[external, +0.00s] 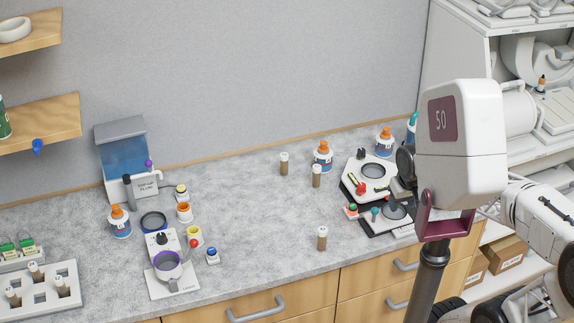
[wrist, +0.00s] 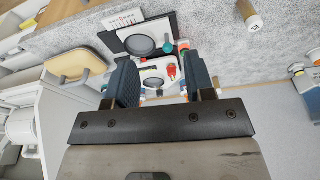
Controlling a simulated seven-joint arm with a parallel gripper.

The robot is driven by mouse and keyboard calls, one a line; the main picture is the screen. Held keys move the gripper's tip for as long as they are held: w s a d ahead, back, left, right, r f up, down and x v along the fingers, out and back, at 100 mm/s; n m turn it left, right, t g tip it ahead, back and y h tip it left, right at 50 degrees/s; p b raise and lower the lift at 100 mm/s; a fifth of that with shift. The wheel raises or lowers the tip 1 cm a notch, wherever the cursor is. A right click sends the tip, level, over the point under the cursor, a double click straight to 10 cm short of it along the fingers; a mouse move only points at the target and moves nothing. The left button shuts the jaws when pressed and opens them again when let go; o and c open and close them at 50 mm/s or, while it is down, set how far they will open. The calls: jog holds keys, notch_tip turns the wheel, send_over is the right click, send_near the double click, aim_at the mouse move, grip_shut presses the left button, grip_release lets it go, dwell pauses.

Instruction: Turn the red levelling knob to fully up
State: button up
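A red knob or lever (external: 362,188) sits at the front of a white six-sided device (external: 350,178) with a dark round plate, on the right of the counter. In the wrist view the red part (wrist: 171,70) shows between my fingers, beyond their tips. Its exact setting cannot be read. My gripper (wrist: 160,66) is open and empty, with a finger on each side of the device.
Close in front of the six-sided device is a dark-based device (external: 393,213) with a teal knob (external: 375,213). A small red-and-green item (external: 351,211) stands beside it. Orange-capped bottles (external: 323,157) stand behind, and brown vials (external: 322,238) nearby. The middle counter is mostly clear.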

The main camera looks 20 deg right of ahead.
jog(key=shift+o, duration=0.4)
jog(key=w+f+m+g, duration=0.1)
jog(key=w+m, duration=0.6)
jog(key=w, duration=0.5)
jog(key=shift+d+m, duration=0.4)
jog(key=m+g, duration=0.1)
jog(key=m, duration=0.8)
send_near(363, 185)
jog(key=shift+s+f, duration=0.4)
jog(key=shift+f, duration=0.2)
jog(key=shift+w+d+f+g, duration=0.1)
jog(key=shift+w+f+g, duration=0.25)
jog(key=shift+w, duration=0.25)
jog(key=shift+f, duration=0.1)
jog(key=shift+f, duration=3.85)
jog(key=c, duration=0.9)
